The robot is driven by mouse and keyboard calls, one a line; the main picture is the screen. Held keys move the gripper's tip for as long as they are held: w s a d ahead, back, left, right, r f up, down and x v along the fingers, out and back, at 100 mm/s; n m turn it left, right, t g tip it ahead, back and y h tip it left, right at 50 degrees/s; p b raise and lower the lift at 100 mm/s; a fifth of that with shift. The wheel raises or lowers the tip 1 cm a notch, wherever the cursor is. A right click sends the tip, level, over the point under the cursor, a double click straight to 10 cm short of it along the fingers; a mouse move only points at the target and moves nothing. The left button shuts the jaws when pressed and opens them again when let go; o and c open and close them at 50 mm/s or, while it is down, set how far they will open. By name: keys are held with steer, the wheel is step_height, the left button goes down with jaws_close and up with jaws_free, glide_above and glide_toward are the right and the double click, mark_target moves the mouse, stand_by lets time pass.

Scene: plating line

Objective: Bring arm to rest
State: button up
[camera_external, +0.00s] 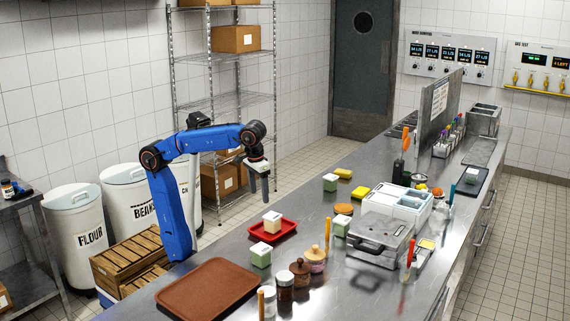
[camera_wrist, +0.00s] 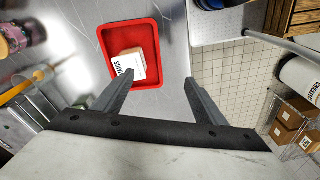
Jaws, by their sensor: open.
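My blue arm reaches out over the left edge of the steel counter in the external view. My gripper (camera_external: 259,178) hangs pointing down above the counter's left edge, behind the red tray (camera_external: 262,238). In the wrist view my gripper (camera_wrist: 160,85) shows two dark fingers spread wide with nothing between them. The red tray (camera_wrist: 147,28) lies below, with a white and tan box (camera_wrist: 128,65) standing in it. The box also shows in the external view (camera_external: 272,222). My gripper touches neither.
A brown tray (camera_external: 208,290), jars (camera_external: 285,287) and green-white boxes (camera_external: 261,254) stand on the counter. A grey lidded machine (camera_external: 380,242) is at right. Wooden crates (camera_external: 128,265), bins (camera_external: 77,235) and a wire shelf (camera_external: 222,96) stand left of the counter.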

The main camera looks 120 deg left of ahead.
steer(key=s+f+m+y, duration=0.2)
steer(key=s+f+m, duration=0.7)
steer(key=s, duration=0.3)
steer(key=d+f+m+t+h, duration=0.1)
steer(key=d+f, duration=0.3)
steer(key=f, duration=0.3)
steer(key=s+d+f+m+t+h, duration=0.1)
steer(key=d+f+m+t, duration=0.1)
steer(key=d+f, duration=0.2)
steer(key=s+d+f+m+t+h, duration=0.1)
steer(key=d+f, duration=0.3)
steer(key=f, duration=0.6)
steer(key=shift+d+f+m+t, duration=0.15)
steer(key=shift+f+m+t, duration=0.25)
steer(key=shift+m, duration=0.1)
